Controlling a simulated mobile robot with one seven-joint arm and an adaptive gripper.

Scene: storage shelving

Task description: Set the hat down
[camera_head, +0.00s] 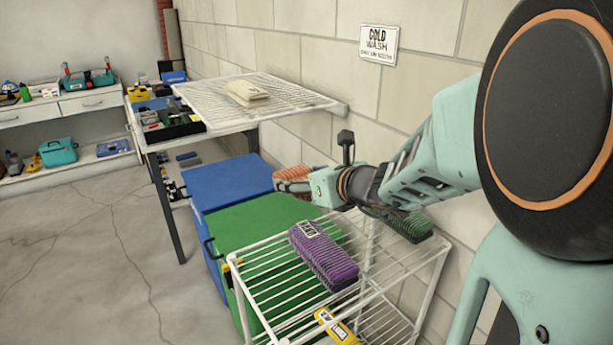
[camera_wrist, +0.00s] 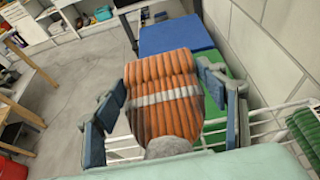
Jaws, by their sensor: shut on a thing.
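The hat (camera_wrist: 165,65) is orange and ribbed with a pale grey band, and fills the middle of the wrist view. My gripper (camera_wrist: 165,105) has blue-grey fingers on both sides of it and is shut on it. In the head view the hat (camera_head: 293,173) shows at the tip of my gripper (camera_head: 303,187), partly hidden by the fingers. It is held in the air above and behind the green bin, near the block wall. In the wrist view the hat hides part of what lies behind it.
A white wire rack (camera_head: 262,312) below my arm bears a purple ribbed item (camera_head: 325,258) and a green one (camera_head: 410,226). A green bin (camera_head: 235,230) and a blue bin (camera_head: 225,182) stand left of it. A higher wire shelf (camera_head: 290,92) holds a beige item (camera_head: 247,93).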

